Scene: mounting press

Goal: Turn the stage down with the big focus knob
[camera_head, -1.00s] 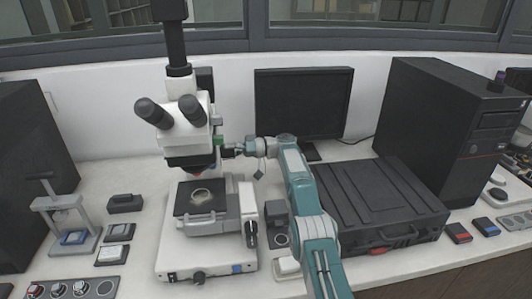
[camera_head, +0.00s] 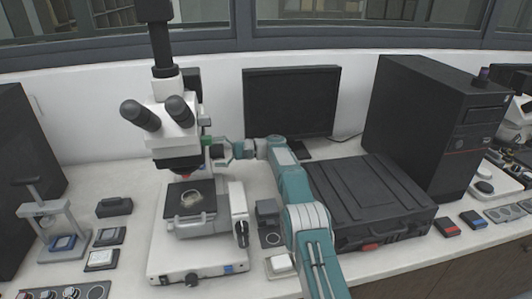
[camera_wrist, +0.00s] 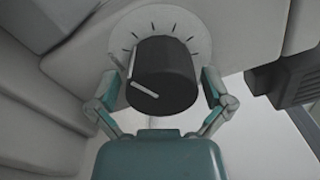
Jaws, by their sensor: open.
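A big dark round knob (camera_wrist: 165,72) with a white pointer line fills the middle of the wrist view. It sits on a pale dial with tick marks. My gripper (camera_wrist: 160,82) is open, with one finger on each side of the knob; I cannot tell whether they touch it. In the head view my gripper (camera_head: 220,151) is at the right side of the white microscope (camera_head: 178,135), beside its head, and the knob is not clear there. The dark stage (camera_head: 188,201) sits below the objectives, with a round pale sample on it.
A smaller black knob (camera_head: 241,232) is low on the microscope's right side. A black case (camera_head: 370,195) lies right of my arm, with a computer tower (camera_head: 430,125) behind it. A monitor (camera_head: 290,100) stands at the back. A small press (camera_head: 45,220) is at the left.

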